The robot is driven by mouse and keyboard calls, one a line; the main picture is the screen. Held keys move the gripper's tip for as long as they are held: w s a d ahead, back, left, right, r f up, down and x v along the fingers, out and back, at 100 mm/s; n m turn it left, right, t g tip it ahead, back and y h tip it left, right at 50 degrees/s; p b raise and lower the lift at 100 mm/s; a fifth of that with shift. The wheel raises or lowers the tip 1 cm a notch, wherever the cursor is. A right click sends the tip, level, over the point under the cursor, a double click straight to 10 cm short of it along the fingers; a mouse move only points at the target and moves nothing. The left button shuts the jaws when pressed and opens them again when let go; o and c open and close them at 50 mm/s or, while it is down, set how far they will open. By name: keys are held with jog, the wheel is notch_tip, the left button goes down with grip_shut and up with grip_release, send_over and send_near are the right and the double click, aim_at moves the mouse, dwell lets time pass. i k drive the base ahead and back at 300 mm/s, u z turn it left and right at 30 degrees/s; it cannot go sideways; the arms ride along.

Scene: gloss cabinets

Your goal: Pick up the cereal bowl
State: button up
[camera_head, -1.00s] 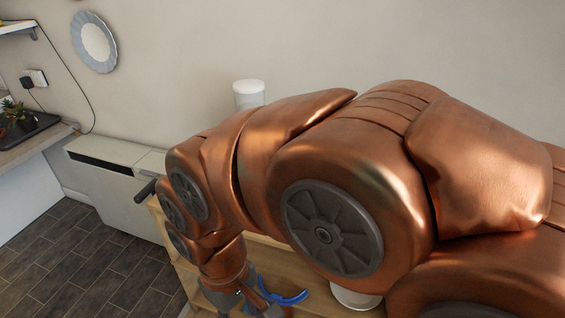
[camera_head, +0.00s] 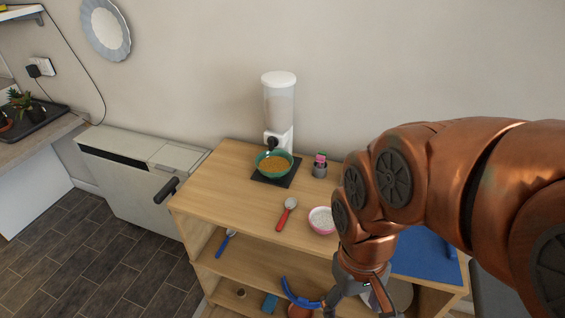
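A teal bowl (camera_head: 274,168) with orange-brown contents stands upright on a dark mat (camera_head: 290,180) on the wooden top, under a white dispenser (camera_head: 279,103). It is the likeliest cereal bowl. A smaller pink bowl (camera_head: 321,220) with white contents stands nearer, just left of my arm. My gripper (camera_head: 350,300) is low at the bottom edge, in front of the unit and well below and right of the teal bowl, apart from it. Its fingertips are cut off or hidden, so its opening is unclear.
A red spoon (camera_head: 287,214) lies on the wooden top (camera_head: 225,180), and a small grey cup (camera_head: 320,167) stands behind. A blue curved item (camera_head: 298,294) is close to my gripper. A blue mat (camera_head: 425,256) is right, partly behind my arm. The top's left part is clear.

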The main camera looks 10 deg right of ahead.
aim_at(274, 164)
jog(key=z, duration=0.05)
jog(key=k, duration=1.05)
jog(key=u, duration=0.95)
jog(key=i, duration=1.4)
jog(key=z, duration=0.2)
